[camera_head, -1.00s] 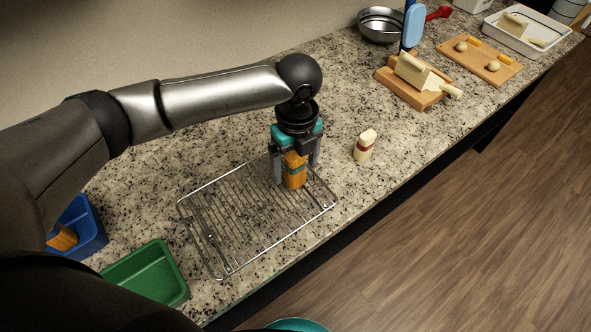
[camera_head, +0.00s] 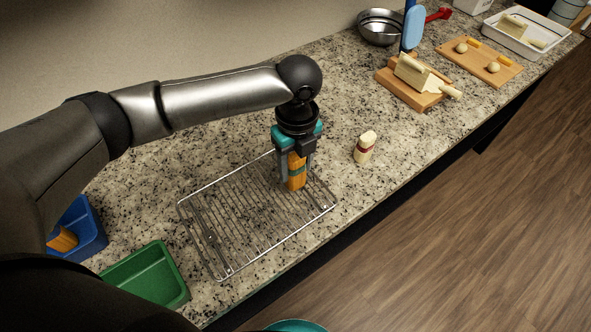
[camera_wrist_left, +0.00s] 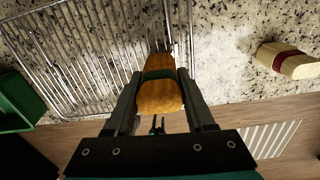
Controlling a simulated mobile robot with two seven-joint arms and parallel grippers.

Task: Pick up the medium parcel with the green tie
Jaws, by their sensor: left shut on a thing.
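The orange-brown parcel with the green tie (camera_head: 297,172) stands upright at the right part of the wire rack. My left gripper (camera_head: 294,165) points down from above and is shut on it, one finger on each side. In the left wrist view the parcel (camera_wrist_left: 160,96) sits between the fingers, with the green band (camera_wrist_left: 160,74) around it near the fingertips. I cannot tell whether the parcel's bottom touches the rack. My right gripper is not in view.
The wire rack (camera_head: 222,270) lies on the speckled counter. A pale parcel with a red tie (camera_head: 364,147) stands to the right. A green bin (camera_head: 165,262) and a blue bin (camera_head: 95,222) are at lower left. Boards (camera_head: 510,69) and a steel bowl (camera_head: 381,25) are at the back right.

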